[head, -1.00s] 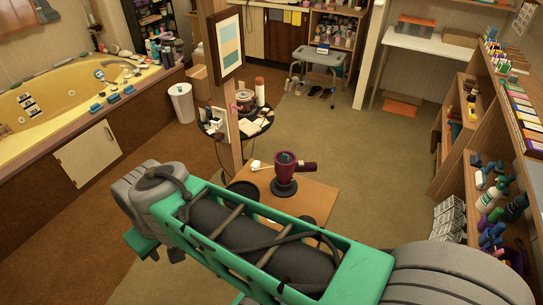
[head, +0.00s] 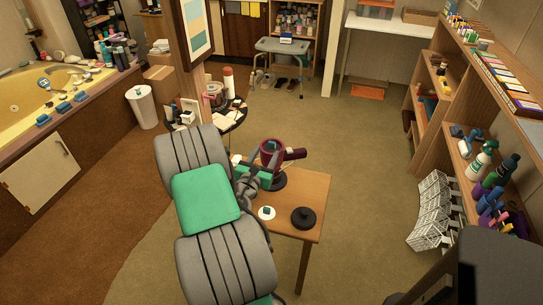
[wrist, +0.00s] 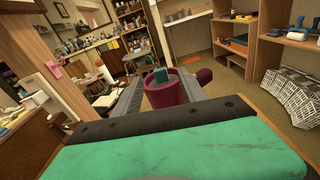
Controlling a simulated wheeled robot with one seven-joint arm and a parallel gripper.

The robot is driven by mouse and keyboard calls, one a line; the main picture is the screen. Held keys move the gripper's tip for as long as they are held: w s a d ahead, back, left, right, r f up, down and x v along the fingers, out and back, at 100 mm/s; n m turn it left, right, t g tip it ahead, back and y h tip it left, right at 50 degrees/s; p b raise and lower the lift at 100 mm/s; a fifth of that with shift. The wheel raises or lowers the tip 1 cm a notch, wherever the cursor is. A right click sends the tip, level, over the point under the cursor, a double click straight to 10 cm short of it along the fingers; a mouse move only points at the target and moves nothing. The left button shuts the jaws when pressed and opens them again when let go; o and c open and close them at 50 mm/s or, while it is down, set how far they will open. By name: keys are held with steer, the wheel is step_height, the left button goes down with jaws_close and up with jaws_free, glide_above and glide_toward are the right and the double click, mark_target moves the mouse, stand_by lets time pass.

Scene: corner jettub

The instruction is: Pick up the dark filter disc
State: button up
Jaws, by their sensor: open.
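The dark filter disc (head: 303,218), round and black with a raised middle, lies flat near the front right of the small wooden table (head: 312,190). It does not show in the wrist view. My gripper (head: 265,160) is open above the table's back left part, behind and left of the disc and apart from it. In the wrist view its two fingers (wrist: 165,95) point toward a maroon cup-like vessel with a side handle (wrist: 166,91), which shows between them. The vessel (head: 272,155) also shows in the head view; I cannot tell whether the fingers touch it.
A white disc with a small teal piece (head: 266,213) lies left of the dark disc. A round side table (head: 228,115) with clutter stands behind. White wire racks (head: 432,210) and shelves line the right. Carpet right of the table is clear.

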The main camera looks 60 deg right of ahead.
mark_target(271, 144)
steer(key=shift+n, duration=0.5)
steer(key=d, duration=0.5)
steer(key=w+d+f+p, duration=0.1)
steer(key=d, duration=0.1)
steer(key=shift+w+d, duration=0.1)
steer(key=shift+d, duration=0.25)
steer(key=shift+r, duration=0.1)
jaws_close()
